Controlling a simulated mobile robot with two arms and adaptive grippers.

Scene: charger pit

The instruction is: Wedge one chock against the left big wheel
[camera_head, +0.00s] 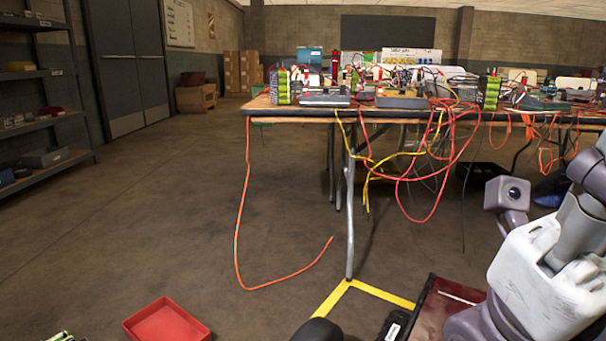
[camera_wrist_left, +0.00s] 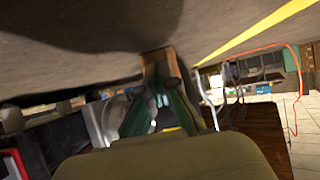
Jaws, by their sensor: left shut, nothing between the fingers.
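My left gripper (camera_wrist_left: 162,78) shows in the left wrist view, with its fingers shut. A tan-brown piece shows at its fingertips, and I cannot tell what it is. In the head view, a dark rounded shape (camera_head: 315,331) is cut off by the bottom edge. I cannot tell whether it is a wheel. A dark red box-like body (camera_head: 440,308) stands beside it to the right, partly behind my arm. No chock can be clearly made out, and the left big wheel cannot be identified. My right gripper is not in view.
Yellow tape (camera_head: 335,296) marks the floor. A red tray (camera_head: 166,322) lies at the bottom left. Shelves (camera_head: 40,118) stand left. The left floor is open.

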